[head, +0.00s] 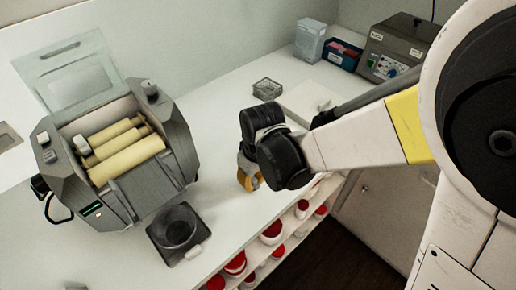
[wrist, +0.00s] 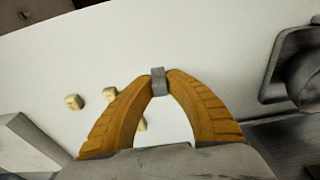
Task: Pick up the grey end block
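The grey end block (wrist: 158,87) is a small grey piece between the tips of my gripper's two orange fingers in the wrist view. Both fingertips touch its sides, so my gripper (wrist: 158,80) is shut on it. In the head view my gripper (head: 249,182) points down over the white counter near its front edge. The block cannot be made out there. I cannot tell how far the block is above the counter.
Small cream blocks (wrist: 73,102) lie on the counter beside and behind the left finger. A grey roller mill (head: 125,165) stands left, with a dark bowl on a tray (head: 178,232) before it. Red-and-white tubs (head: 236,263) fill the shelf below.

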